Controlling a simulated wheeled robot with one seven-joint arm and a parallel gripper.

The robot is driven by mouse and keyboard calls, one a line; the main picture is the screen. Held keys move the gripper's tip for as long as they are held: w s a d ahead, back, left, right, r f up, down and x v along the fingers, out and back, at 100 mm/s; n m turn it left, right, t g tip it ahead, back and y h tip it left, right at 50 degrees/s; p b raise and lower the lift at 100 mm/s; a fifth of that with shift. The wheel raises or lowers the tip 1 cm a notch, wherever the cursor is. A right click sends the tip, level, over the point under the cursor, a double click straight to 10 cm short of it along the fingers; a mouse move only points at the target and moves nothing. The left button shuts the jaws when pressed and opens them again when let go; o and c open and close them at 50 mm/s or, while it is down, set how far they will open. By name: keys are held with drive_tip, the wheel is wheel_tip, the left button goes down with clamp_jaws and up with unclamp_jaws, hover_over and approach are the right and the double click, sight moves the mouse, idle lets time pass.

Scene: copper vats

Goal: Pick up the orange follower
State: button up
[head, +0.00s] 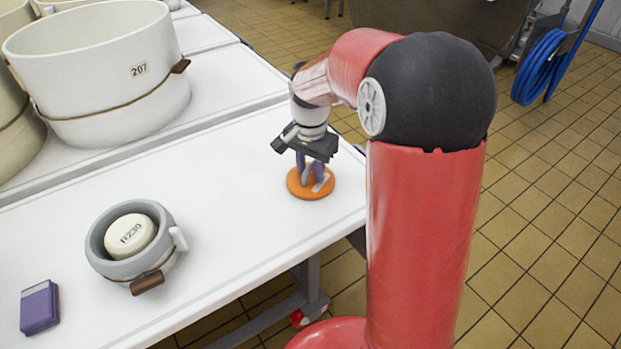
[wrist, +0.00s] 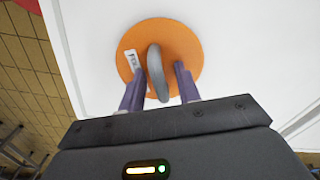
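The orange follower (head: 298,188) is a flat orange disc lying on the white table (head: 250,235) near its right edge. In the wrist view the orange follower (wrist: 183,45) shows a grey upright handle (wrist: 155,70) and a small white label (wrist: 131,62) on its top. My gripper (head: 314,178) points down over the disc. In the wrist view my gripper (wrist: 160,77) has its two purple fingers apart, one on each side of the handle. A gap shows between the handle and the right finger. The left finger is close to the handle; I cannot tell whether it touches.
A grey mould (head: 115,270) holding a white round piece marked H230 (head: 131,236) stands on the table at left. A purple box (head: 39,307) lies at the far left. A large white mould marked 207 (head: 100,75) stands behind. Bare tabletop lies between.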

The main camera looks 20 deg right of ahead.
clamp_jaws()
drive_tip(key=shift+r, duration=0.1)
